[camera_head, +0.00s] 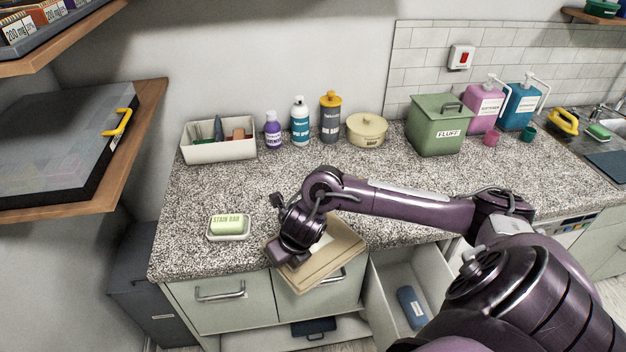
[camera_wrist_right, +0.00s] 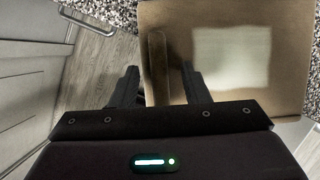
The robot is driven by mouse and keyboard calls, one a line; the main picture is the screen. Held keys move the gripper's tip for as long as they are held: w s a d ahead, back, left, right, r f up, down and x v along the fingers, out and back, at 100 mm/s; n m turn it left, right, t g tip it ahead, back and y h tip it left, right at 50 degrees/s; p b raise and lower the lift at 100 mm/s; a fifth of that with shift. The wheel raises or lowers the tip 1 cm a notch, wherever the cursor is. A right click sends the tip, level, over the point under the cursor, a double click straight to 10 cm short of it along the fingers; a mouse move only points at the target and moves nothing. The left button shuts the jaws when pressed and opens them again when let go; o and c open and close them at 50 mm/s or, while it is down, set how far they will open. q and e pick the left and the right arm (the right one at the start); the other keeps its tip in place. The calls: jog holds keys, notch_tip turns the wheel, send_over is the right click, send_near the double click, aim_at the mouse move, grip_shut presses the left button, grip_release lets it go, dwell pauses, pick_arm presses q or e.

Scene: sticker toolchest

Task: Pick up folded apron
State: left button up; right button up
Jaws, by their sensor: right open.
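The folded apron (camera_head: 330,262) is a flat tan bundle with a pale patch, lying on the front edge of the speckled counter and overhanging it. In the right wrist view the apron (camera_wrist_right: 278,85) fills the upper right, with a darker strip near its left edge. My right gripper (camera_head: 284,259) is at the apron's left front part. In the wrist view its open fingers (camera_wrist_right: 158,75) lie either side of the apron's left edge area, one finger by the floor side and one over the cloth. Whether they touch it cannot be told. My left gripper is out of view.
A stain bar on a dish (camera_head: 229,237) sits left of the apron. A white bin (camera_head: 219,150), bottles, a round tan pot (camera_head: 367,130) and a green box (camera_head: 436,125) stand along the back.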

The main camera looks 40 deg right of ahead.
jog(key=shift+f, duration=0.15)
dwell(0.3)
jog(key=shift+c, duration=0.3)
grip_shut()
